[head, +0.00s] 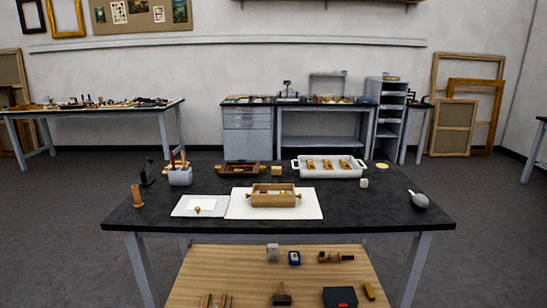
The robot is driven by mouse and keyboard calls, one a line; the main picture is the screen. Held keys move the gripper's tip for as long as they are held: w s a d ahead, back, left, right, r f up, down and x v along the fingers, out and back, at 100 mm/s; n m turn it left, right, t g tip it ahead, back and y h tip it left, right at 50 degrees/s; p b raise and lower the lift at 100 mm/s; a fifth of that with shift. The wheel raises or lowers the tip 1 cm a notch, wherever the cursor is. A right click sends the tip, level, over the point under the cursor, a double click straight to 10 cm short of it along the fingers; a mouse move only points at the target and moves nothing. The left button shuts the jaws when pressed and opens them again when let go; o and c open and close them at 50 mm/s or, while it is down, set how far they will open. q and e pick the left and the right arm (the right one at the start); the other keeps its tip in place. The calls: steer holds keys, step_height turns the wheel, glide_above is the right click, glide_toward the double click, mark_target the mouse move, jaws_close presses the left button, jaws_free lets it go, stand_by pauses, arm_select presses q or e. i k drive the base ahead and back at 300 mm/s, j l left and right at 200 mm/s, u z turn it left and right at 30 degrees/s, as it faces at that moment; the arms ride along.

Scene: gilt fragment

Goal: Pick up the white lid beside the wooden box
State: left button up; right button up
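A wooden box (274,200) with handles at its ends stands on a white sheet (310,209) in the middle of the black-topped table. To its left lies a flat, pale white panel (180,207), apart from the box. A smaller, brighter white rectangle (208,202) lies on the panel, with a tiny brown piece (197,209) at its front edge. I cannot tell for certain which of these flat white pieces is the lid. Neither of my grippers is in view.
On the black table (340,223) are a white tray with wooden pieces (298,171), a dark wooden holder (240,169), a tool pot (180,178), a wooden peg (137,196) and a grey scoop (418,200). The front strip is clear.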

mark_target(189, 205)
steer(key=i+l+u, duration=0.2)
steer(key=i+l, duration=0.15)
steer(key=i, duration=0.3)
steer(key=i+l+u, duration=0.2)
steer(key=i+l, duration=0.3)
steer(key=i, duration=0.15)
